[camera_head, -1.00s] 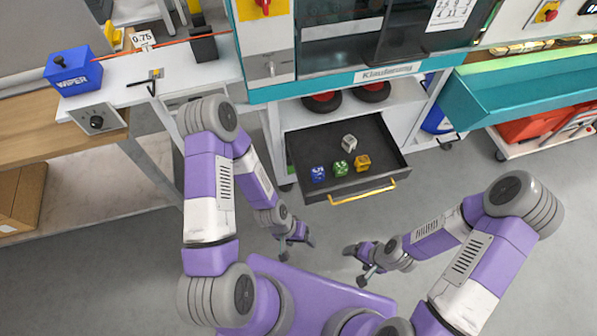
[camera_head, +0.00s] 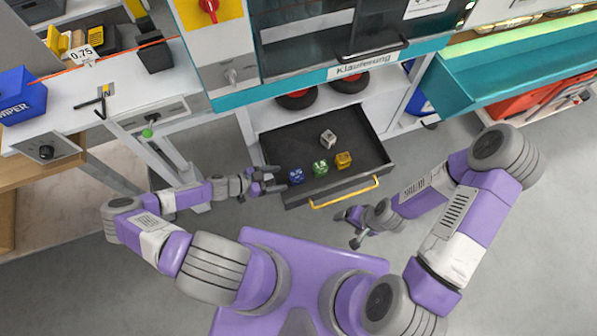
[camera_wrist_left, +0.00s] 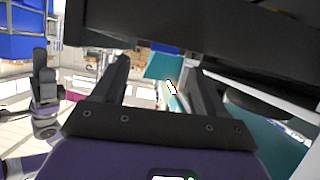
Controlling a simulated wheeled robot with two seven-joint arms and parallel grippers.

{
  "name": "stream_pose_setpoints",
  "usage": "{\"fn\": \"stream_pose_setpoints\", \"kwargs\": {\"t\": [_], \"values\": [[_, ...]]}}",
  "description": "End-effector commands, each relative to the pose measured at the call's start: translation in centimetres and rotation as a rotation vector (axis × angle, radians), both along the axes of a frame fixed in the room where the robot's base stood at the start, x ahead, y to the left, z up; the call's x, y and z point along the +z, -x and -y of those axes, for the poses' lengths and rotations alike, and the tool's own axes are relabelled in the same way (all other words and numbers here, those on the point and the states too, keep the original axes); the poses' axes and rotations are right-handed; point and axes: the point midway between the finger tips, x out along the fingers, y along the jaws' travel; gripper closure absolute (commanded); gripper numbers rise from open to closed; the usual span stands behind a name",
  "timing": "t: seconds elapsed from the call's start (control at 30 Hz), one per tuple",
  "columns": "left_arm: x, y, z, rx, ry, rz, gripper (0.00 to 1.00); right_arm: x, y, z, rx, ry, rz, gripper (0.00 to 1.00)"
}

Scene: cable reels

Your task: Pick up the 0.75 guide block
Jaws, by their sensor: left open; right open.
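The open black drawer (camera_head: 268,150) holds several small blocks: blue (camera_head: 296,176), green (camera_head: 320,167), orange (camera_head: 344,159) and a grey-white one (camera_head: 328,138) further back. Their markings are too small to read, so I cannot tell which is 0.75. My left gripper (camera_head: 272,180) is open and empty at the drawer's front left corner, left of the blue block. In the left wrist view, its open fingers (camera_wrist_left: 163,85) have no block between them. My right gripper (camera_head: 346,229) is open and empty in front of the drawer.
The drawer's yellow handle (camera_head: 344,193) sticks out at the front. A dark panel (camera_wrist_left: 200,30) crosses the top of the left wrist view. Grey floor is clear around the drawer.

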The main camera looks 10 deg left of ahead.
Motion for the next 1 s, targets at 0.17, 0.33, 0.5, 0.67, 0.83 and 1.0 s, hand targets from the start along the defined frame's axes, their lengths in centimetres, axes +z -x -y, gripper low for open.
{"fn": "stream_pose_setpoints", "kwargs": {"t": [0.17, 0.33, 0.5, 0.67, 0.83, 1.0], "values": [[-0.9, -0.7, 0.1, 0.006, -0.01, 0.045, 0.28, -0.7, 0.0, 0.0, 0.0, 0.0, 0.0, 0.2], [-1.5, -1.7, 1.6, 0.005, -0.011, 0.045, 0.28, -1.0, 0.0, 0.0, 0.0, 0.0, 0.0, 0.2], [-2.4, -2.8, 3.8, 0.004, -0.01, 0.043, 0.28, -1.7, 0.0, 0.0, 0.0, 0.0, 0.001, 0.2], [-3.1, -3.8, 5.1, 0.005, -0.012, 0.043, 0.28, -2.0, 0.0, 0.0, 0.0, 0.0, 0.001, 0.2], [-3.1, -3.9, 5.2, 0.007, -0.013, 0.043, 0.28, -2.0, 0.0, 0.0, 0.0, 0.0, 0.001, 0.2], [-3.1, -3.9, 5.2, 0.006, -0.013, 0.043, 0.38, -2.0, 0.0, 0.0, 0.0, 0.0, 0.001, 0.2]]}}
